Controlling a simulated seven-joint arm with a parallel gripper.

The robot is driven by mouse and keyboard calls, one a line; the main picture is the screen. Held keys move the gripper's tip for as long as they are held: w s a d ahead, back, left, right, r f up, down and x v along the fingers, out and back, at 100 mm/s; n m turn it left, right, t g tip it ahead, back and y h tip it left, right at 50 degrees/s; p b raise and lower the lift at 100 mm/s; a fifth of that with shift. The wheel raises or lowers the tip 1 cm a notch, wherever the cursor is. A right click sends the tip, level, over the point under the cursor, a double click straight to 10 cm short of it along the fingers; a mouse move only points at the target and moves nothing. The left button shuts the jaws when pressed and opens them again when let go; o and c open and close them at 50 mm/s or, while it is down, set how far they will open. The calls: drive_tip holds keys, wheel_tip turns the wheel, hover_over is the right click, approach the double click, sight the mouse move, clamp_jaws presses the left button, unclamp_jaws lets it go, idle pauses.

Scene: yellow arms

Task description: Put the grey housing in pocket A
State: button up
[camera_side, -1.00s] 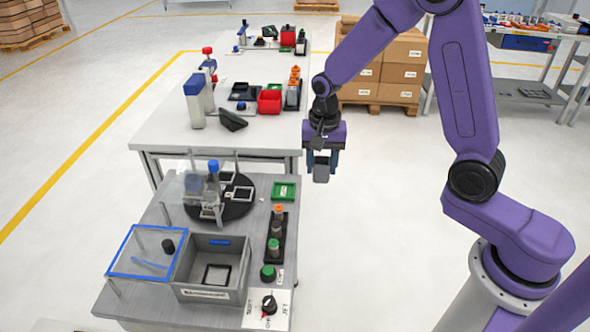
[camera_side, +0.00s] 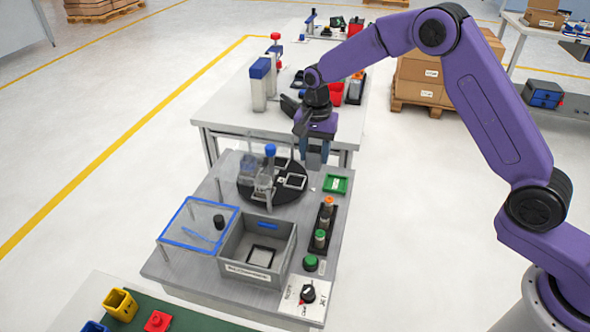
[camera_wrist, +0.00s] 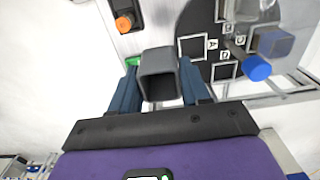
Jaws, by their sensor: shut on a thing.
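My gripper (camera_side: 314,150) is shut on the grey housing (camera_side: 314,160), a hollow square-sided block. The housing also shows between the fingers in the wrist view (camera_wrist: 158,75). It is held in the air near the back right of the black round plate (camera_side: 258,199), clear of it. The plate carries several square frames. In the wrist view, pocket A (camera_wrist: 192,47) is the frame beside the printed A, right of the housing and looking empty. The matching frame in the side view seems to be the plate's right one (camera_side: 295,181); its letter is unreadable there.
A green tray (camera_side: 336,184) and a rack with orange- and green-topped parts (camera_side: 325,222) lie to the right. A grey bin (camera_side: 238,254) and a blue-edged clear cover (camera_side: 184,238) are in front.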

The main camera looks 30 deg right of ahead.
drive_tip(key=w+f, duration=0.2)
drive_tip(key=w+a+f, duration=0.1)
drive_tip(key=w+f, duration=0.3)
drive_tip(key=shift+w+a+f, duration=0.3)
drive_tip(key=shift+a+f, duration=0.1)
drive_tip(key=shift+f, duration=1.5)
drive_tip(key=shift+f, duration=0.1)
drive_tip(key=o, duration=1)
drive_tip(key=shift+o, duration=0.2)
wheel_tip(320, 180, up, 12)
